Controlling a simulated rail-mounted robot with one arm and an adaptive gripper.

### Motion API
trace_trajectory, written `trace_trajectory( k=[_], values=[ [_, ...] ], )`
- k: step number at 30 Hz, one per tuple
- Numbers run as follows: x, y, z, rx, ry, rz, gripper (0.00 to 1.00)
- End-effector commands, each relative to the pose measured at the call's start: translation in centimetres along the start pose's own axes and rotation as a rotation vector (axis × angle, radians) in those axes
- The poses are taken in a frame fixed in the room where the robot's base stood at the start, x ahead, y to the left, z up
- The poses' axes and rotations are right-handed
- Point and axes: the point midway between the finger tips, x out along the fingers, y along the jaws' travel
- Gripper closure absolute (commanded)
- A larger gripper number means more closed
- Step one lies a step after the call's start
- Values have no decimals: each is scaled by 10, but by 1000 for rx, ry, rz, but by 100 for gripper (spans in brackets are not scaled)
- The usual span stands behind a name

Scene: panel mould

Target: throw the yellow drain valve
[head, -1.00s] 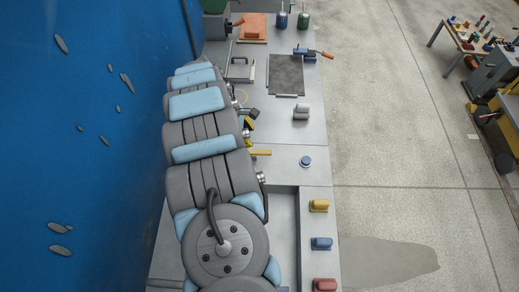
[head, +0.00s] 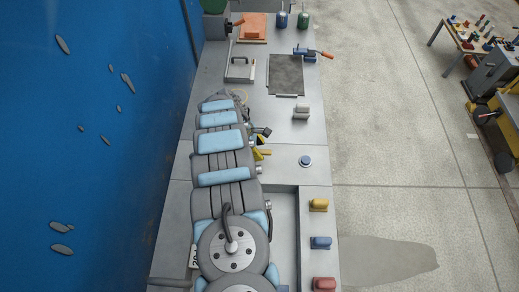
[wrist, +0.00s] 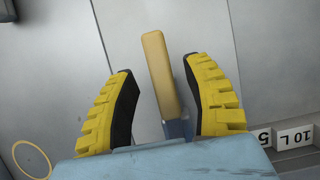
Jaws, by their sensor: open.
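The yellow drain valve's handle (wrist: 160,72) is a pale yellow bar on a dark blue-grey stem, in the middle of the wrist view. My gripper (wrist: 158,68) is open, with one yellow-and-black finger on each side of the handle. A gap shows on both sides, so I see no contact. In the head view, a yellow end of the handle (head: 265,152) shows beside my gripper (head: 259,146), and my arm hides the rest of the valve.
Number labels (wrist: 295,136) stand at the right of the wrist view. A blue button (head: 306,161), a grey block (head: 301,110) and yellow (head: 318,205), blue (head: 320,243) and red (head: 323,284) blocks line the bench's right side. A blue wall (head: 90,150) rises at left.

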Motion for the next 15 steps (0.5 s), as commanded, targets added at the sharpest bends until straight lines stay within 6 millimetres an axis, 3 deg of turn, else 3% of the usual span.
trace_trajectory(
  k=[13,14,15],
  values=[
    [5,-1,0,-1,-1,-1,50],
    [5,-1,0,-1,-1,-1,53],
    [5,-1,0,-1,-1,-1,64]
  ],
)
